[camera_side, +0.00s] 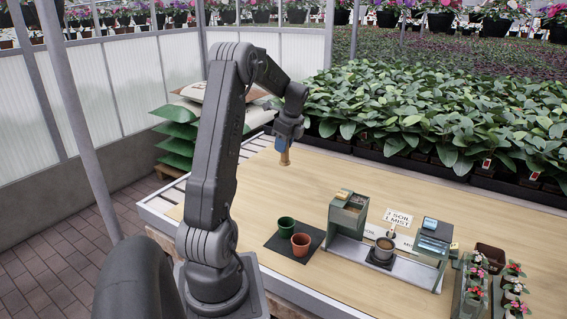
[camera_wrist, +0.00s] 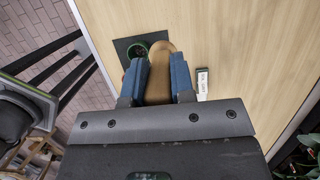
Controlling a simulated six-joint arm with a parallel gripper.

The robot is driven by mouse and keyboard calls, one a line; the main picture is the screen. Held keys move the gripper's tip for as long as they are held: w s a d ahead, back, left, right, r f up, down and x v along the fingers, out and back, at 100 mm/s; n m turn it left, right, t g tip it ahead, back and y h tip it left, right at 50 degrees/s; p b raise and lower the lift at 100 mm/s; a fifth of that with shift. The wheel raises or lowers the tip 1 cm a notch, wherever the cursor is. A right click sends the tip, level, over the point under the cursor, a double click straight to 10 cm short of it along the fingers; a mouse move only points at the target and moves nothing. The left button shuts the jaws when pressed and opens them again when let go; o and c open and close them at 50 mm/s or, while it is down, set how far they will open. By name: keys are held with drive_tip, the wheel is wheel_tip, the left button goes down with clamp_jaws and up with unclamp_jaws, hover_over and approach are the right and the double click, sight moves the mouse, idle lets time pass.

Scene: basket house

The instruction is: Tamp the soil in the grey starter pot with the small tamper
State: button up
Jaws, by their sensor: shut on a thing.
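My gripper (camera_side: 283,145) is shut on the small tamper (camera_side: 285,158), a tan, wood-coloured piece with a rounded end, and holds it above the tabletop. In the wrist view the tamper (camera_wrist: 159,82) sits between the two blue fingers of my gripper (camera_wrist: 160,68). The grey starter pot (camera_side: 384,247) stands in the metal station at the right of the side view, with brown soil showing inside it. The tamper is well to the left of this pot and higher, apart from it. I cannot make out the starter pot in the wrist view.
A green pot (camera_side: 286,227) and a terracotta pot (camera_side: 301,243) stand on a dark mat (camera_side: 279,243). The station has a green bin (camera_side: 348,215) and a sign (camera_side: 398,218). Flower pots (camera_side: 513,290) and a brown pot (camera_side: 489,257) stand at right. The table's middle is clear.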

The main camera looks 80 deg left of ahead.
drive_tip(key=v, duration=0.2)
drive_tip(key=shift+w+r, duration=0.15)
drive_tip(key=shift+r, duration=0.25)
drive_tip(key=w+d+m+t, duration=0.2)
drive_tip(key=w+d+m, duration=0.4)
drive_tip(key=w+d, duration=0.65)
drive_tip(key=w+d+m+t, duration=0.1)
drive_tip(key=w+d+m, duration=0.5)
drive_tip(key=w+d, duration=0.65)
drive_tip(key=shift+y, duration=0.4)
drive_tip(key=shift+s+d+f, duration=0.4)
drive_tip(key=shift+d+f, duration=0.1)
drive_tip(key=shift+f, duration=2.15)
drive_tip(key=shift+s+d+f, duration=0.45)
drive_tip(key=shift+f, duration=2.25)
drive_tip(key=shift+s+d+f, duration=0.4)
drive_tip(key=shift+d+f, duration=0.1)
drive_tip(key=shift+f, duration=2.15)
drive_tip(key=shift+f, duration=1)
